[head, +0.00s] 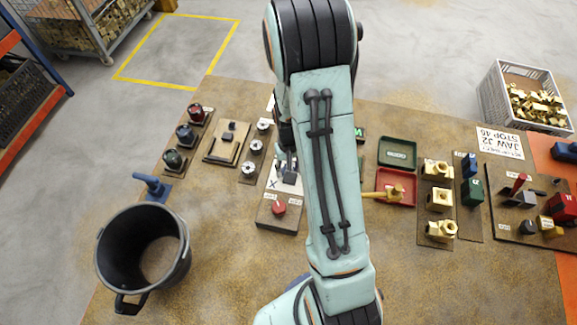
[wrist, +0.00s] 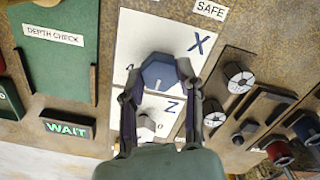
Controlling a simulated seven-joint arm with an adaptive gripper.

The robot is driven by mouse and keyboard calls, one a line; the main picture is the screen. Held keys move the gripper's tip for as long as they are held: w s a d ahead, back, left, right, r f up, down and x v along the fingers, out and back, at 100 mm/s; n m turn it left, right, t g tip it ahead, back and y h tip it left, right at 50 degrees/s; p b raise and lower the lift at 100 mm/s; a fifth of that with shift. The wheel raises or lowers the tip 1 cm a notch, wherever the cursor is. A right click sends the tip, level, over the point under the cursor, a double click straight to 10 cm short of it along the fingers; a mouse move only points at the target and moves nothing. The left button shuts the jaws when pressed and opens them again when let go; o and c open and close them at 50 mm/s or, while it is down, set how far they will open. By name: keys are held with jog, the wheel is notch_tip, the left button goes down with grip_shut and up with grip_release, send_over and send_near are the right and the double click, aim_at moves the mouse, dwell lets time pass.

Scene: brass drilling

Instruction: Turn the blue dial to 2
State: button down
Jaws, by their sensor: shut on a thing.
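The blue dial (wrist: 158,73) is a faceted knob on a white panel (wrist: 150,36) marked X. A small pale mark shows on its lower face, and a 4 is printed left of it; I cannot read a 2. My gripper (wrist: 159,78) is shut on the dial, one finger on each side. In the head view my gripper (head: 287,163) is low over the panel beside my forearm, and the dial is hard to make out there. A smaller pale knob (wrist: 147,126) on the Z panel sits between the fingers, nearer my palm.
A red button (head: 279,207) stands just in front of the panel. A black bucket (head: 110,262) is at the front left. A green tray (head: 397,152) and a red tray (head: 380,199) lie right of my arm. A lit WAIT sign (wrist: 67,128) shows at the wrist view's left.

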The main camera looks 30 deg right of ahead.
jog(key=c, duration=0.7)
grip_release()
notch_tip(320, 180, up, 12)
